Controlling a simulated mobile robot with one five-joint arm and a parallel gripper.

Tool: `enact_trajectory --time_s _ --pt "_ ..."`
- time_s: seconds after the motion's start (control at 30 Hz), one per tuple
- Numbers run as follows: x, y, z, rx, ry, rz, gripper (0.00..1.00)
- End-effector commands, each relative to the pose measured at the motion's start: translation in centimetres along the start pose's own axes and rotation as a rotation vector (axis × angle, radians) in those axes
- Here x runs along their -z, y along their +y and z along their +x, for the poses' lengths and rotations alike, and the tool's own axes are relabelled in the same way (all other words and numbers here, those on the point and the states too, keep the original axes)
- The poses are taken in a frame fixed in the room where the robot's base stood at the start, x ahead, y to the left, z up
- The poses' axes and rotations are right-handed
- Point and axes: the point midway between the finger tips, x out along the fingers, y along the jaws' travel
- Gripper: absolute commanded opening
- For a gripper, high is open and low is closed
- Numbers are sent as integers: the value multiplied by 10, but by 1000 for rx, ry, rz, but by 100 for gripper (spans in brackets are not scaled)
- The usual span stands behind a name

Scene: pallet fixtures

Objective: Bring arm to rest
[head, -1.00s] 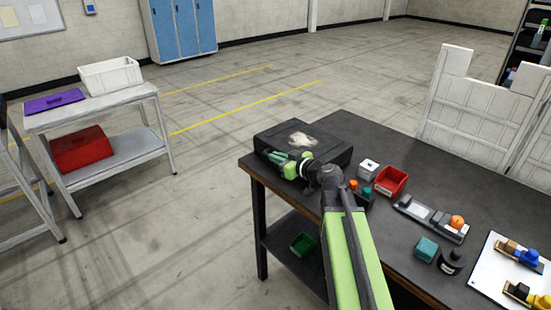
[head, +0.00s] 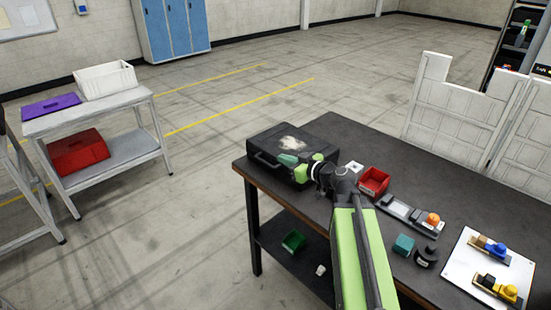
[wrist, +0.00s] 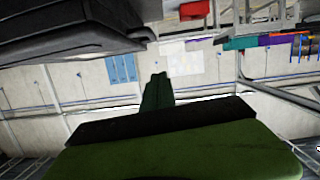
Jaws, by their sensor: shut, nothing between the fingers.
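My green gripper (head: 288,160) is at the end of my arm, over the near edge of the black case (head: 262,146) on the dark workbench (head: 440,180). I cannot tell whether it touches the case. In the wrist view its dark green fingers (wrist: 157,92) are together, with nothing visible between them. The case's dark body (wrist: 60,40) fills the upper left of the wrist view. My arm reaches across the bench's left part and hides some of the bench top.
A white board (head: 466,262) lies at right. A cart (head: 95,112) stands at left; open floor lies between.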

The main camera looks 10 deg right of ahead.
Motion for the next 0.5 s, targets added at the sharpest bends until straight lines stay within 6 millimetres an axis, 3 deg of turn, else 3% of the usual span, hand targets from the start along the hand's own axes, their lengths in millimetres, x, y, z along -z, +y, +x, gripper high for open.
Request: enact_trajectory --time_s 0.17,0.3,0.37,0.5 --pt "3 -12 6 19 2 -4 0" --pt "9 -55 30 85 -3 -31 0" --pt "-1 -81 41 131 -60 -90 0" --pt "-49 -138 46 259 -292 -122 0"
